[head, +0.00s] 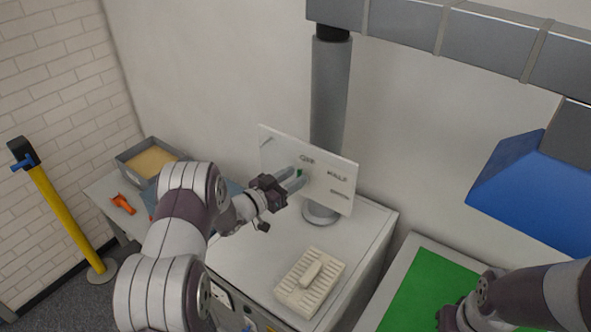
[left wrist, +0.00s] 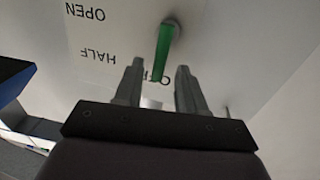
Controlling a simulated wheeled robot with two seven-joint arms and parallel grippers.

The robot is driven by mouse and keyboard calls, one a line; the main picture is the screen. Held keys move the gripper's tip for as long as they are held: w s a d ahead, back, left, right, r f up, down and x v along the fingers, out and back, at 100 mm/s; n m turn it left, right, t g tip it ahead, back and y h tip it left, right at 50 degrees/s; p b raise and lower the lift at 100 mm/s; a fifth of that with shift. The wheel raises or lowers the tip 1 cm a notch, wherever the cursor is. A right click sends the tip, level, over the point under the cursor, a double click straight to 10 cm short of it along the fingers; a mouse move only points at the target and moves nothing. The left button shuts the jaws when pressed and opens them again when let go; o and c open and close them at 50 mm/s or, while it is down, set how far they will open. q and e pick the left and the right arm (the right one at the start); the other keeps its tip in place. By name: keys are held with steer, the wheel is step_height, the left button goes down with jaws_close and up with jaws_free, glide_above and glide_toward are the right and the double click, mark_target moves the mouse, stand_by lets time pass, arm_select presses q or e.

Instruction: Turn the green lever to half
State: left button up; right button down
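The green lever (head: 299,173) is on an upright white panel (head: 335,188) with printed labels. In the left wrist view the lever (left wrist: 162,52) hangs from a round grey pivot, its free end by a label partly hidden by the fingers. The upside-down words HALF (left wrist: 97,55) and OPEN (left wrist: 85,11) are to its left. My left gripper (head: 294,182) is at the panel. Its fingers (left wrist: 159,68) are open, with the lever's end between them in the picture and a gap on each side; contact is not clear. My right gripper (head: 455,318) is low at right, its fingers hidden.
A white ribbed block (head: 309,283) lies on the white cabinet (head: 245,262) in front of the panel. A grey pillar (head: 330,95) stands behind the panel. A grey bin (head: 130,168) and an orange tool (head: 122,204) are at left. A green mat (head: 430,285) lies at right.

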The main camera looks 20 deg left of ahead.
arm_select(q)
steer(key=shift+s+d+r, duration=0.1)
steer(key=shift+s+r, duration=0.1)
steer(key=shift+r, duration=0.25)
steer(key=shift+w+d+f, duration=0.1)
steer(key=shift+w+f, duration=0.05)
steer(key=shift+w, duration=0.15)
steer(key=shift+c, duration=0.3)
steer(key=shift+w+f, duration=0.1)
steer(key=shift+w, duration=0.05)
jaws_close()
arm_select(e)
steer(key=shift+s+a+r, duration=0.15)
steer(key=shift+s+r, duration=0.1)
steer(key=shift+s, duration=0.1)
steer(key=shift+f, duration=0.1)
